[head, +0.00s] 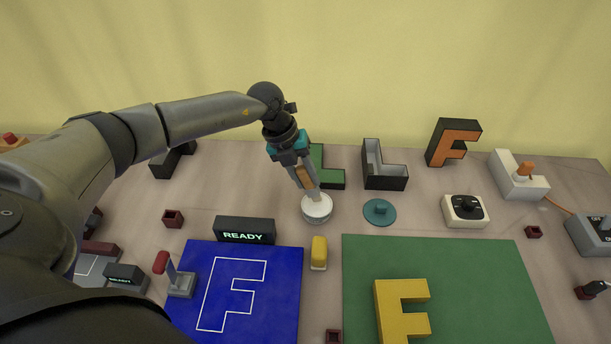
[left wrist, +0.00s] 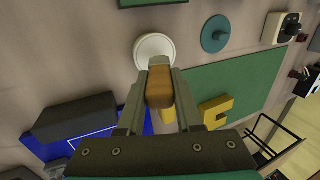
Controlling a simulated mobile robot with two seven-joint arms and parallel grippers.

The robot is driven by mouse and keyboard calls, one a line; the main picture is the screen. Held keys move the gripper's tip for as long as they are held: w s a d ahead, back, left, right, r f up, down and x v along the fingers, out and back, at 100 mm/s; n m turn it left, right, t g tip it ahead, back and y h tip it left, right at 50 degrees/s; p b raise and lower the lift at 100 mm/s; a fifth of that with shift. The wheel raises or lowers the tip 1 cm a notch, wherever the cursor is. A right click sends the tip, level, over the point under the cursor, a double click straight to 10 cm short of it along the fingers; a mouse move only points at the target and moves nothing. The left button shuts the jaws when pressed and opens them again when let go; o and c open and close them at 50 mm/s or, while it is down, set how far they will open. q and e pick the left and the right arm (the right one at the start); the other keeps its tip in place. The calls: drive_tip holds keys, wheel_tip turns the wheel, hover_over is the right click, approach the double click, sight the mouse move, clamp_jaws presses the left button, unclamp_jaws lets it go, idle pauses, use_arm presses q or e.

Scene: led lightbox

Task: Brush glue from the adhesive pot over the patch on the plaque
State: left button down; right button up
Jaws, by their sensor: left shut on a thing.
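My left gripper (head: 304,180) is shut on a brush with an orange-brown handle (left wrist: 160,88). The brush points down into or just over the white adhesive pot (head: 317,208); its bristles are hard to make out. The round white pot also shows beyond the fingertips in the left wrist view (left wrist: 152,46). The blue plaque (head: 278,316) lies at the front left, with a white F outline as its patch (head: 233,290). It is flat and bare of any letter. My right gripper is not in view.
A teal lid-like disc (head: 379,212) lies right of the pot. A yellow block (head: 319,250) stands between the blue plaque and a green board (head: 480,285) bearing a yellow F (head: 400,305). A black READY sign (head: 244,231) stands behind the plaque. Letter shells and switches line the back.

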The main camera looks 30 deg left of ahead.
use_arm(q)
drive_tip(key=shift+f+b, duration=0.35)
drive_tip(key=shift+f, duration=0.2)
idle(0.4)
drive_tip(key=shift+s+f, duration=0.1)
idle(1.0)
wheel_tip(320, 180, up, 7)
drive_tip(key=p, duration=0.7)
idle(0.7)
